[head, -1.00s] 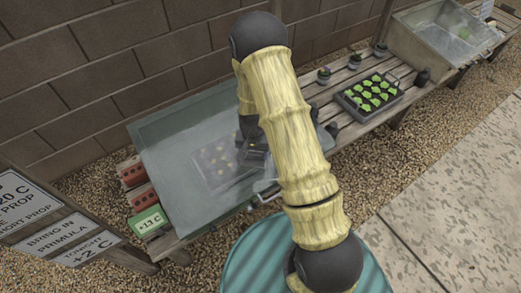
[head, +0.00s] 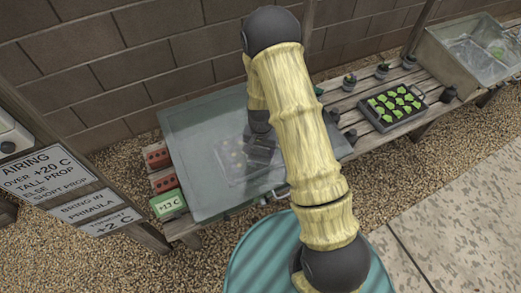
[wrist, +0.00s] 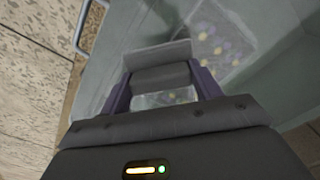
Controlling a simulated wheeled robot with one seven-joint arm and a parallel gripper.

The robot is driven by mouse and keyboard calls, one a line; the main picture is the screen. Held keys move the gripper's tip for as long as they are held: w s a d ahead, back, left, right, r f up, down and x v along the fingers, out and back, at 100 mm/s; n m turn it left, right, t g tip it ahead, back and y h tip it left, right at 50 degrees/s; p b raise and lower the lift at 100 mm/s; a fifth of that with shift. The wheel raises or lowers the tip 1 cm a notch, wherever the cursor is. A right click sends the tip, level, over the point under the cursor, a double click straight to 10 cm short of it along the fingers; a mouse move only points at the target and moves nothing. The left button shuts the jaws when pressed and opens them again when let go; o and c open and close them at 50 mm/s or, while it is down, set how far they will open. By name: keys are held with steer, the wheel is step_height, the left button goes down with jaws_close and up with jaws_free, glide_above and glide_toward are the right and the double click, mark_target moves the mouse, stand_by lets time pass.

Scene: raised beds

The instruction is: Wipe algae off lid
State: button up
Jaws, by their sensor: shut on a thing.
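The lid (head: 195,130) is a clear, grey-green pane closed over the cold frame, hazy over much of its surface. A tray of yellow and purple flowers (head: 235,160) shows through it. In the wrist view the lid (wrist: 115,45) looks cloudy green, with a clearer patch around the flowers at upper right. My gripper (head: 261,140) is over the right part of the lid, partly behind my arm. In the wrist view my gripper (wrist: 160,85) is shut on a grey block-like wiper (wrist: 160,55) with a flat front edge. Contact with the pane cannot be told for sure.
Red bricks (head: 163,184) and a green +13 C display (head: 169,204) stand at the bench's left end. A black seedling tray (head: 392,105) and small pots stand to the right. A brick wall is behind. A sign (head: 50,172) stands at left.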

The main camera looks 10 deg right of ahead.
steer(key=shift+w+r+p, duration=0.15)
steer(key=shift+r+p, duration=0.7)
steer(key=shift+r, duration=0.5)
steer(key=shift+d, duration=0.15)
steer(key=shift+s+a, duration=0.25)
steer(key=shift+a, duration=0.1)
steer(key=shift+w+d, duration=0.1)
steer(key=shift+d, duration=0.05)
